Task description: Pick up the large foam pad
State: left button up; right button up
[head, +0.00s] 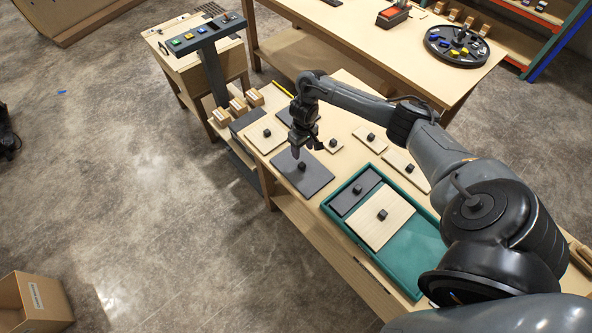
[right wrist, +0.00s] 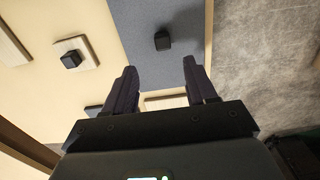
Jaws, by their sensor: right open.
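The large foam pad (head: 317,180) is a dark grey square with a small black knob (head: 301,166) on its top. It lies flat on the wooden table, left of the green tray. My right gripper (head: 303,150) is open and empty, pointing down above this pad. In the right wrist view the grey pad (right wrist: 190,14) fills the upper middle, and its knob (right wrist: 162,40) appears just beyond the gap between the open fingers (right wrist: 160,68). The fingers appear apart from the knob. My left gripper is not in view.
The green tray (head: 408,268) holds a dark grey pad (head: 345,198) and a pale wooden pad (head: 374,228). Several pale knobbed boards, such as one at the table's far left (head: 261,141), lie around. Small boxes (head: 238,107) stand at the left end.

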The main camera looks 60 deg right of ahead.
aim_at(302, 164)
jog(key=f, duration=0.5)
jog(key=f+b, duration=0.1)
jog(key=f, duration=0.2)
jog(key=shift+s+a+f, duration=0.1)
jog(key=shift+a, duration=0.15)
grip_shut()
